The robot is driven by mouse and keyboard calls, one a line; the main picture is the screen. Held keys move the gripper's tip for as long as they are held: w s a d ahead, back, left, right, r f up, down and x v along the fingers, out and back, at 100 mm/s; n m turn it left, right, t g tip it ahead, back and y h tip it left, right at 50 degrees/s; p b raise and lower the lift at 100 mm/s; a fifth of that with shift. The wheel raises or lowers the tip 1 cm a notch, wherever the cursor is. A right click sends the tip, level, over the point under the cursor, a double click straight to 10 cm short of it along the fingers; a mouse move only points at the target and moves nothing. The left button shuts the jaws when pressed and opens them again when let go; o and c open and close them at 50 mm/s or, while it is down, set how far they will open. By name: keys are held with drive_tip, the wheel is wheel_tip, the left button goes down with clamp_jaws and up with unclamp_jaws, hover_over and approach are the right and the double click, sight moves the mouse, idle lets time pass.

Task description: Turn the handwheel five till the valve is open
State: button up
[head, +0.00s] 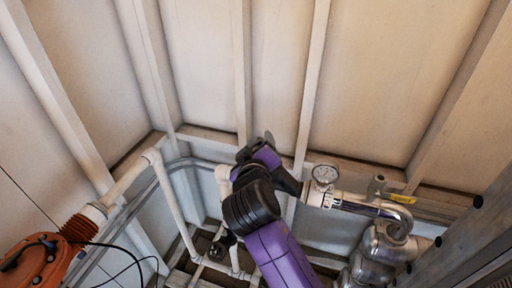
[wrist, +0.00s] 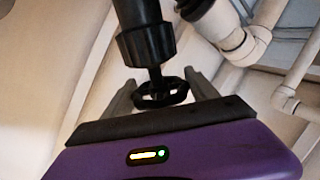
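The handwheel (wrist: 163,93) is a small black wheel with an open, lobed rim. In the wrist view it sits on a black stem below a thick black valve body (wrist: 146,45). My gripper (wrist: 160,82) has its two grey fingers apart, one on each side of the wheel. The fingertips are close to the rim, but I cannot tell whether they touch or press on it. In the head view my purple and black arm reaches up the middle, and its end (head: 268,142) is near the wall. I cannot make out the handwheel there.
A round gauge (head: 325,174) and shiny metal piping (head: 375,208) stand right of my arm. White pipes (head: 172,205) run on the left. An orange machine (head: 38,262) with cables is at lower left. The panelled wall (head: 275,70) is close behind.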

drive_tip(key=c, duration=0.3)
drive_tip(key=shift+y, duration=0.3)
